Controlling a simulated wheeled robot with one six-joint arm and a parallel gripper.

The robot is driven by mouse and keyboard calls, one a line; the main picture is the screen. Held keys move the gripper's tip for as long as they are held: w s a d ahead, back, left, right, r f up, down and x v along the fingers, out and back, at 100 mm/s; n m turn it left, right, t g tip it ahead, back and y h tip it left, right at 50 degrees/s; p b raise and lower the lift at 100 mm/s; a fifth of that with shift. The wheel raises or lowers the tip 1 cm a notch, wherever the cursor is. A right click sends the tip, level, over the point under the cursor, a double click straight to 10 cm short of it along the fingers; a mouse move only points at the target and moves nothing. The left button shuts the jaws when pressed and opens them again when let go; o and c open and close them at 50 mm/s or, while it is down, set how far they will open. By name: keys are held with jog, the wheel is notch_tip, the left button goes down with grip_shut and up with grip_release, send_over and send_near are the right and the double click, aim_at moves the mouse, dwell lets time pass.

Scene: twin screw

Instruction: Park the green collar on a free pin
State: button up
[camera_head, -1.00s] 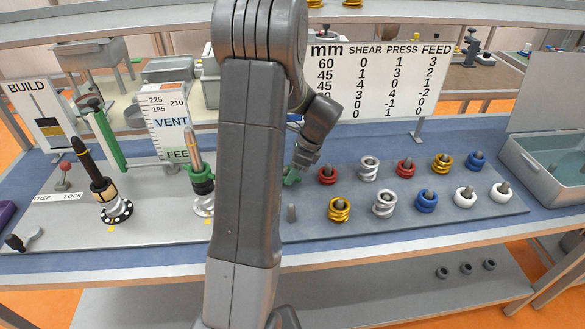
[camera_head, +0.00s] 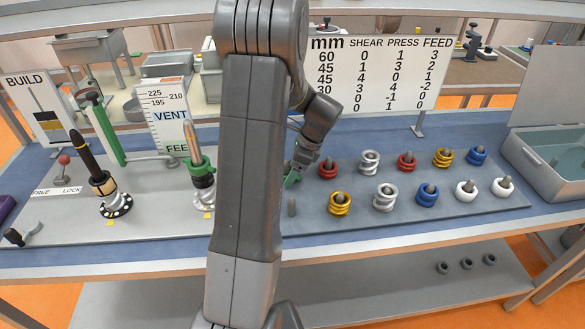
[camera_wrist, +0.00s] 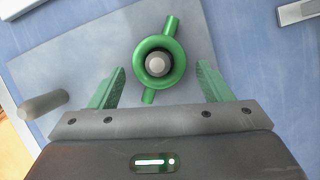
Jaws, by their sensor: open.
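In the wrist view a green collar (camera_wrist: 177,72) with two opposite lugs sits around a grey pin (camera_wrist: 156,64). My gripper (camera_wrist: 160,88) is open, one green finger on each side of the collar, with visible gaps. In the head view my gripper (camera_head: 292,174) is low over the board's middle, partly behind my arm; I cannot separate the collar from the green fingers there. A bare pin (camera_head: 291,206) stands in front of it and also shows at left in the wrist view (camera_wrist: 42,104).
Pins to the right hold several coloured collars and coils, such as a red one (camera_head: 327,172) and a yellow one (camera_head: 340,208). Left stand two shafts, one with a green part (camera_head: 196,166). A grey bin (camera_head: 550,165) is at far right.

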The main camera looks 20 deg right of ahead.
jog(key=b+v, duration=0.1)
jog(key=v, duration=1.2)
jog(key=shift+r, duration=0.35)
